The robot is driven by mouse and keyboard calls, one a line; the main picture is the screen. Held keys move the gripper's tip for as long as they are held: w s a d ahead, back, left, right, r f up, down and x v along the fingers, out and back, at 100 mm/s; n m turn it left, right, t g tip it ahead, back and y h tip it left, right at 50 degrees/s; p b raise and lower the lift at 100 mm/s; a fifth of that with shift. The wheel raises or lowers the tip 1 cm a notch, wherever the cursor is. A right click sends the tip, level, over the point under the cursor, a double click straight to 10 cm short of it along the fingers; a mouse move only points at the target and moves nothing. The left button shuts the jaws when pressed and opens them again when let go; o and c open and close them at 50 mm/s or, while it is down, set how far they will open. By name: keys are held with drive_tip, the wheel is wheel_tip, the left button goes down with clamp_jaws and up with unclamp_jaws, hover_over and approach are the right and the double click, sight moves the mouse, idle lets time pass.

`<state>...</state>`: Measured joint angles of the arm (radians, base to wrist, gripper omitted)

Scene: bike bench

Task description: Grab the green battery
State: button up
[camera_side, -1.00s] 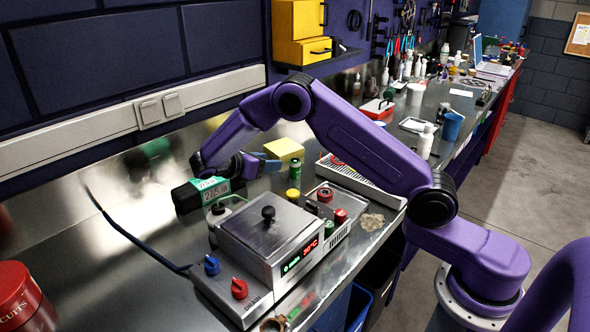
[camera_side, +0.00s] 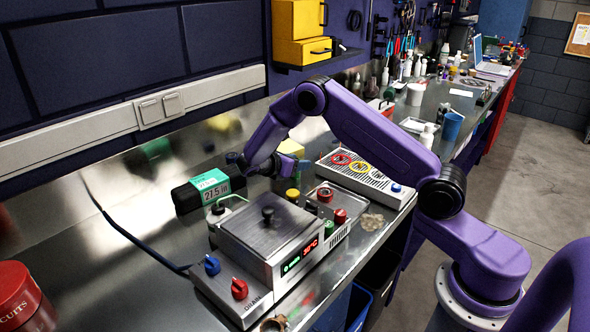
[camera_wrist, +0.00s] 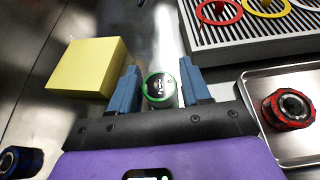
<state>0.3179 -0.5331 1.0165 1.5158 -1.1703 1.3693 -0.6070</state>
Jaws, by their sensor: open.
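The green battery (camera_wrist: 160,90) stands upright in the wrist view, seen from above as a round dark top with a green rim. My gripper (camera_wrist: 161,88) is open, with one blue finger on each side of the battery. Only narrow gaps show between the battery and the fingers; whether either finger touches it I cannot tell. In the side view my gripper (camera_side: 290,168) is low over the bench behind the metal unit, and I cannot make out the battery there.
A yellow block (camera_wrist: 88,66) lies left of my gripper. A striped rack (camera_wrist: 250,35) with coloured rings is at the upper right, a tray with a red knob (camera_wrist: 287,108) at right. A black box (camera_side: 183,200) with a green label and a metal unit (camera_side: 265,240) stand nearby.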

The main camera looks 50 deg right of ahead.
drive_tip(key=shift+d+f, duration=0.25)
drive_tip(key=shift+d, duration=0.2)
drive_tip(key=c, duration=0.8)
drive_tip(key=shift+r, duration=0.1)
